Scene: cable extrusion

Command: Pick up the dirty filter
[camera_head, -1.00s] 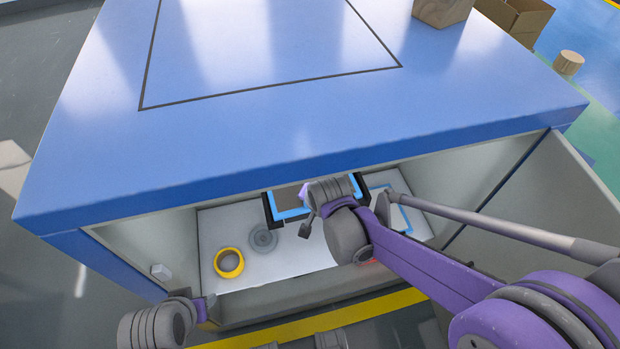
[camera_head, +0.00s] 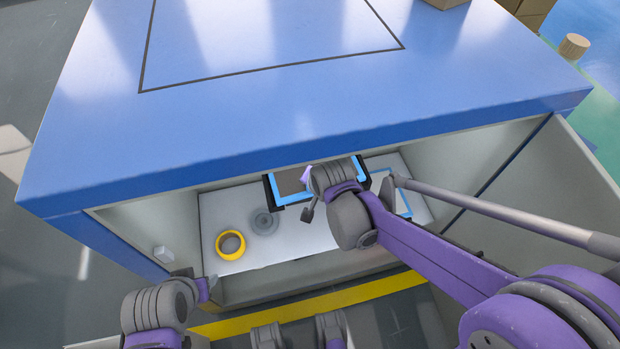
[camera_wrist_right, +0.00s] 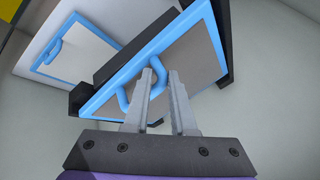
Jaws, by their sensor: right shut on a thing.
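The dirty filter, a grey-brown panel in a blue frame (camera_head: 289,182), sits tilted in a black holder inside the open compartment; it also shows in the right wrist view (camera_wrist_right: 190,55). My right gripper (camera_head: 308,192) is at the filter's near side and partly covers it. In the right wrist view its two fingers (camera_wrist_right: 161,88) are shut on the filter's blue loop handle (camera_wrist_right: 128,102). My left gripper (camera_head: 211,283) is at the compartment's front left edge, away from the filter; its jaw opening cannot be made out.
A paler blue-framed filter (camera_head: 401,199) lies at right on the white compartment floor (camera_head: 300,242); it also shows in the right wrist view (camera_wrist_right: 75,50). A yellow ring (camera_head: 230,245) and a grey disc (camera_head: 264,222) lie at left. The blue top (camera_head: 330,110) overhangs the compartment.

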